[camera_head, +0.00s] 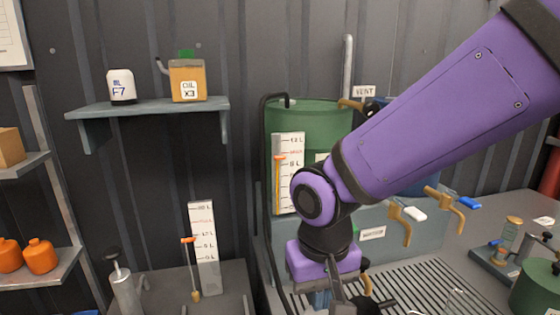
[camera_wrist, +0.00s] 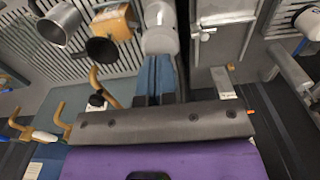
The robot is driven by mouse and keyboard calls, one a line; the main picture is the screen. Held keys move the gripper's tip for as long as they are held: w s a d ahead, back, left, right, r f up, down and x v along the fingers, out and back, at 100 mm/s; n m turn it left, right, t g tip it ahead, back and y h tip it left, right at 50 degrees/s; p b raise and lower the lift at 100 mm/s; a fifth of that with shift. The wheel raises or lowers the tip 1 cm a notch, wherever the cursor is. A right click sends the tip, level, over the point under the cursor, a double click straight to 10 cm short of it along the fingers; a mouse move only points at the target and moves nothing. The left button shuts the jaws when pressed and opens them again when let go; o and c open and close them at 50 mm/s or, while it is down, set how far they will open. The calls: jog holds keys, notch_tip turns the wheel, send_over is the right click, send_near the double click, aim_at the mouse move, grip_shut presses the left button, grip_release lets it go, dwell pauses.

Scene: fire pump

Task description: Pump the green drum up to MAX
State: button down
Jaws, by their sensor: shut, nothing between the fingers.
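The green drum (camera_head: 310,112) stands at the back centre in the head view, partly hidden by my purple arm. A white litre scale (camera_head: 288,178) on its front has a red mark near the top. Its orange pointer (camera_head: 280,157) sits close to that mark, seemingly just below it; the print is too small to be sure. My gripper (camera_wrist: 158,72) is shut with nothing between its blue fingers. Its tips are at a pale grey cylinder (camera_wrist: 160,38) in the wrist view; I cannot tell whether they touch. In the head view, the fingers are mostly hidden.
Ochre levers (camera_head: 402,220) stick out from the grey tank front, right of my wrist. A slatted grate (camera_head: 430,282) lies below. A second litre scale (camera_head: 203,245) and a small pump (camera_head: 122,282) stand at left. A shelf (camera_head: 150,106) hangs at upper left.

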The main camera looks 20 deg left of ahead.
jog(key=shift+f, duration=0.2)
dwell(0.6)
jog(key=shift+f, duration=3.45)
jog(key=shift+r, duration=3.65)
notch_tip(320, 180, up, 6)
